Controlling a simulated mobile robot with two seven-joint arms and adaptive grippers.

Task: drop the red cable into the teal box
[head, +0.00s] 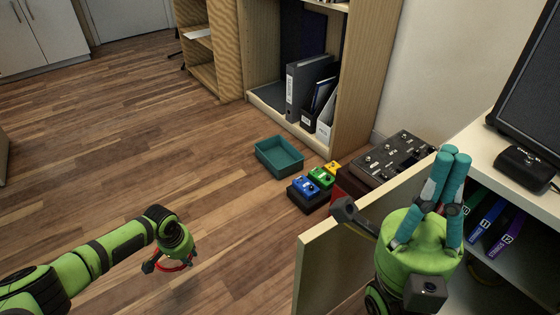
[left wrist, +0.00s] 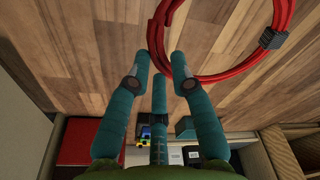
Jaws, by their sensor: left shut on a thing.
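The red cable (head: 176,268) is a coil held at my left gripper (head: 168,262), above the wood floor in the lower left of the head view. In the left wrist view the coil (left wrist: 212,79) passes at the teal fingertips (left wrist: 158,62), with a dark clip on its right side. My left gripper is shut on it. The teal box (head: 262,157) is an open, shallow tray on the floor, up and right of the left gripper and apart from it. My right gripper (head: 454,155) points upward at the right, its fingertips together and nothing seen in them.
Blue, green and yellow pedals (head: 320,178) stand just right of the box, beside a black pedalboard (head: 397,155). A bookcase (head: 365,75) with binders is behind. A wooden panel (head: 325,262) and a white shelf unit (head: 490,140) are at right. Floor at left is clear.

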